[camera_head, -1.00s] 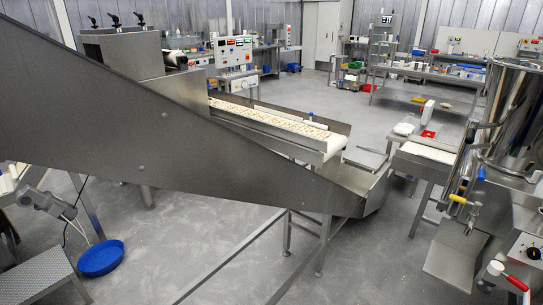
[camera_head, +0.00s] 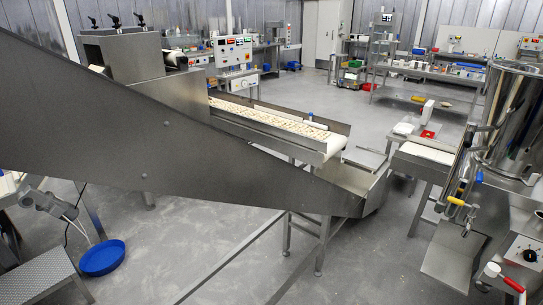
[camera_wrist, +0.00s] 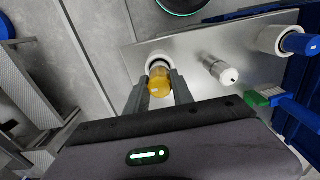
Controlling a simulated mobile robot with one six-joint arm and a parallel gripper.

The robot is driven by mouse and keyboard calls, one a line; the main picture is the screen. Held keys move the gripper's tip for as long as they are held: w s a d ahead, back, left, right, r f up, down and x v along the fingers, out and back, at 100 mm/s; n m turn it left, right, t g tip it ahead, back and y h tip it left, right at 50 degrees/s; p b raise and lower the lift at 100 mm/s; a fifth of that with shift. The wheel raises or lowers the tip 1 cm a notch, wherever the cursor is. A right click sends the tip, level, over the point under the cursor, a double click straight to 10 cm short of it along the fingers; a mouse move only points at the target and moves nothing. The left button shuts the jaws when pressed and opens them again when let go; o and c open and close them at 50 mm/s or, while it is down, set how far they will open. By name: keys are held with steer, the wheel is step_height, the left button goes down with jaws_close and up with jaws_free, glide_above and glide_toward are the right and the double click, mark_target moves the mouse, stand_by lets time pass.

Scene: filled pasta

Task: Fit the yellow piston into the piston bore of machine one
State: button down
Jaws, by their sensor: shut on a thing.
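In the wrist view the yellow piston (camera_wrist: 159,85) is between the two fingertips of my gripper (camera_wrist: 158,92), which is shut on it. A white ring-shaped collar (camera_wrist: 157,62) shows directly beyond the piston, over the edge of a steel plate (camera_wrist: 200,44). I cannot tell whether the piston is inside that collar or only in front of it. A blue piston-like part (camera_wrist: 300,43) sits at a second white collar (camera_wrist: 271,39) at the right. My gripper cannot be made out in the head view, and I cannot tell which machine there is machine one.
In the wrist view a steel cylinder (camera_wrist: 221,70) and a green-and-blue brush (camera_wrist: 268,97) lie right of my gripper. In the head view a large sloped steel panel (camera_head: 160,150) blocks the left, a steel machine (camera_head: 510,215) stands right, and a blue bowl (camera_head: 102,258) is on the floor.

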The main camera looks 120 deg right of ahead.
steer(key=shift+r+p, duration=2.25)
steer(key=shift+r, duration=0.55)
